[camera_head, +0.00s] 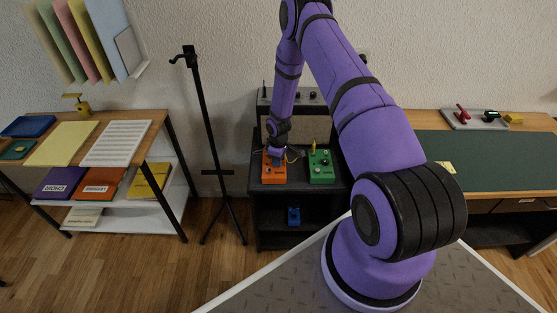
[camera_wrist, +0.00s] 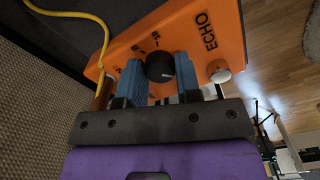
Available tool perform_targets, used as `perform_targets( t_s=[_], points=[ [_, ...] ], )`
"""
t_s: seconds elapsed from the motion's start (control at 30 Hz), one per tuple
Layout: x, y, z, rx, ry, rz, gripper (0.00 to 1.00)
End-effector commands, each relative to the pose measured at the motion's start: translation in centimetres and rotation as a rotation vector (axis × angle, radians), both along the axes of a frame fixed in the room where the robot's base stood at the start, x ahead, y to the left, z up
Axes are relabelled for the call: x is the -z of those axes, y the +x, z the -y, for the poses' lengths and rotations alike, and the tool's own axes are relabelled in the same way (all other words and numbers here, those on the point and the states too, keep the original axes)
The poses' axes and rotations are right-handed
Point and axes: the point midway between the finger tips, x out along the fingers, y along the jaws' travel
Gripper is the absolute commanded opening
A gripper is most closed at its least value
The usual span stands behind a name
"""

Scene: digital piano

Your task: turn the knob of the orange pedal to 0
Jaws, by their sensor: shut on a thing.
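The orange pedal (camera_head: 273,175) stands on the black stand in the middle of the head view. In the wrist view the orange pedal (camera_wrist: 200,25) fills the upper middle and bears the word ECHO. Its black knob (camera_wrist: 160,66) has a pale pointer line and sits between the two blue fingertips of my gripper (camera_wrist: 159,78). My gripper is shut on the knob, one finger at each side. In the head view my gripper (camera_head: 276,155) is over the orange pedal from above and hides the knob. The scale marks around the knob are partly covered by the fingers.
A green pedal (camera_head: 321,167) stands just right of the orange one. An amplifier (camera_head: 292,115) stands behind both. A yellow cable (camera_wrist: 90,18) runs to the orange pedal. A blue pedal (camera_head: 293,215) is on the lower shelf. A black microphone stand (camera_head: 212,140) stands to the left.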

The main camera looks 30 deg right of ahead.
Motion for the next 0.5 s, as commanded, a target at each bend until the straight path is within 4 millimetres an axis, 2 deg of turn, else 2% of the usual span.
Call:
perform_targets(
  t_s=[0.07,0.1,0.2,0.5],
  points=[
    [-0.03,0.06,0.05,0.0,0.0,0.001,0.08],
    [-0.03,0.06,0.05,0.0,0.0,0.001,0.38],
    [-0.02,0.04,0.04,0.0,0.0,0.001,0.57],
    [-0.19,0.02,0.02,0.001,-0.001,0.001,0.57]
  ],
)
